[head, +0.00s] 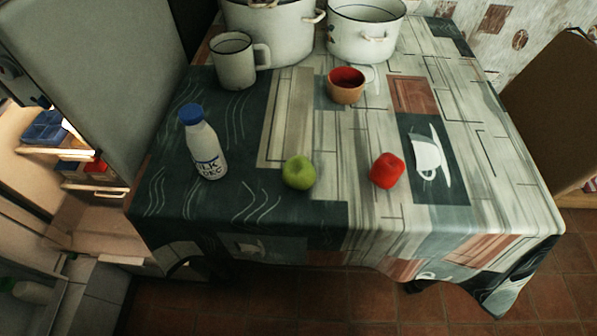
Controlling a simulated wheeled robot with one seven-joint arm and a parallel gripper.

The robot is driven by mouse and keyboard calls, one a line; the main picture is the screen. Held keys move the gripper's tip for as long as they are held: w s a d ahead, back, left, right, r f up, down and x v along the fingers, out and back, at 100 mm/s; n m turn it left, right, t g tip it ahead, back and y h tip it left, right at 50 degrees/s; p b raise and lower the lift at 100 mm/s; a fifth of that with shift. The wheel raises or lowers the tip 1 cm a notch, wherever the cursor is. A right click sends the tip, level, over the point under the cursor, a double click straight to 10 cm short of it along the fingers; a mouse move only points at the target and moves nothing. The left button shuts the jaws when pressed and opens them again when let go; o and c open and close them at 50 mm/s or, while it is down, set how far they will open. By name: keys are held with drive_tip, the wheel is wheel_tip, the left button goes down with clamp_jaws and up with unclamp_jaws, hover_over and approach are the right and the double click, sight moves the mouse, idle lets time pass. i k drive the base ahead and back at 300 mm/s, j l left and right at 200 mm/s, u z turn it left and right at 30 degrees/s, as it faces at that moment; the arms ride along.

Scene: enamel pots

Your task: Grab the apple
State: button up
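A green apple (299,173) rests on the table near its front edge, left of the table's middle. A red, rounded, slightly blocky thing (387,171) rests to its right, apart from it; I cannot tell for sure whether it is an apple or a tomato. Both stand clear of other objects. My gripper is not in the head view.
A milk bottle (203,143) with a blue cap stands left of the green apple. A white mug (234,62), an orange-brown cup (346,86) and two enamel pots (365,35) stand farther back.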

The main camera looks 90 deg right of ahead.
sight(297, 173)
drive_tip(key=k+l+z, duration=0.1)
drive_tip(key=z, duration=1.25)
drive_tip(key=k+j+z, duration=0.1)
drive_tip(key=z, duration=0.7)
